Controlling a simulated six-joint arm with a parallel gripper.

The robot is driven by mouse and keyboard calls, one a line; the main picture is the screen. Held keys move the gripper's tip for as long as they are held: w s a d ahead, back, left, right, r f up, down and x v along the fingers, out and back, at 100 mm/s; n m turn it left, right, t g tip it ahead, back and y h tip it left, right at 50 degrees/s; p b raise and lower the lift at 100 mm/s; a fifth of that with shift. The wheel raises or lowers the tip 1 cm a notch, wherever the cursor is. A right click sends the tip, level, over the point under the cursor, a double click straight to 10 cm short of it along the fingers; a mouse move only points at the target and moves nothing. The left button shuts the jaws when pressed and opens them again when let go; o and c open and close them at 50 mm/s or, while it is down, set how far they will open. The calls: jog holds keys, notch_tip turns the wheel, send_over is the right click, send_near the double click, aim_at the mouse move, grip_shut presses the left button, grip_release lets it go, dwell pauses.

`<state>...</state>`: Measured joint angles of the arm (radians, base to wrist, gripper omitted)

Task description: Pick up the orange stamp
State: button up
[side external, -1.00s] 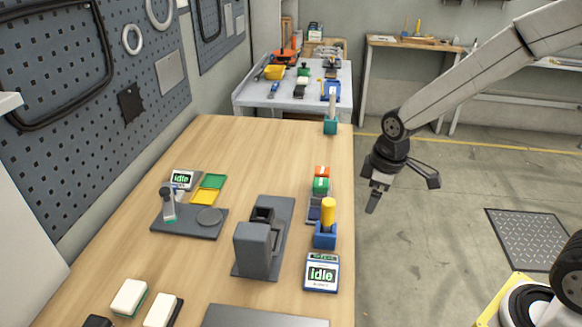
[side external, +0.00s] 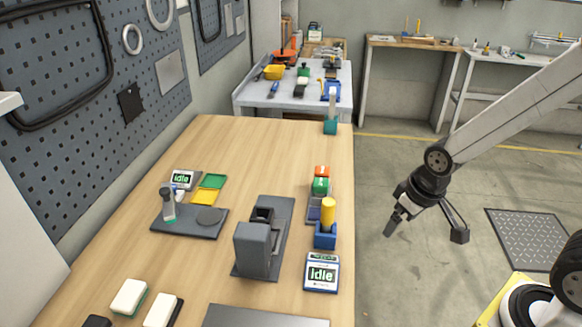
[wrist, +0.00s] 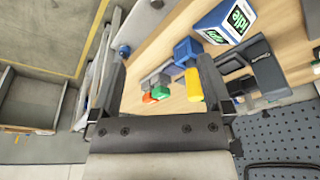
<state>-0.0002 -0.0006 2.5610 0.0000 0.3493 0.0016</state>
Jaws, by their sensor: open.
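The orange stamp (side external: 322,171) sits near the right edge of the wooden table, just behind the green stamp (side external: 320,187). In the wrist view the orange stamp (wrist: 148,98) shows between my fingers, beside the green stamp (wrist: 160,93). My gripper (side external: 397,220) is open and empty. In the side view it hangs to the right of the table, apart from the stamps. My two fingers (wrist: 161,68) frame the stamps in the wrist view.
An idle display (side external: 322,273) is nearer the camera. A dark grey fixture (side external: 258,248) is to the left. The table behind the stamps is mostly clear.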

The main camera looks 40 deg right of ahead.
dwell(0.7)
jog(key=m+h, duration=0.3)
jog(key=m, duration=0.6)
send_near(322, 169)
notch_tip(322, 169, down, 2)
jog(key=shift+w+d+f+t, duration=0.15)
jog(key=shift+d+f, duration=0.1)
jog(key=shift+f, duration=0.45)
jog(key=shift+w+d+f+t, duration=0.15)
jog(key=shift+d+f, duration=0.15)
jog(key=shift+f, duration=0.4)
jog(key=shift+f, duration=0.1)
jog(key=shift+x, duration=2.5)
grip_shut()
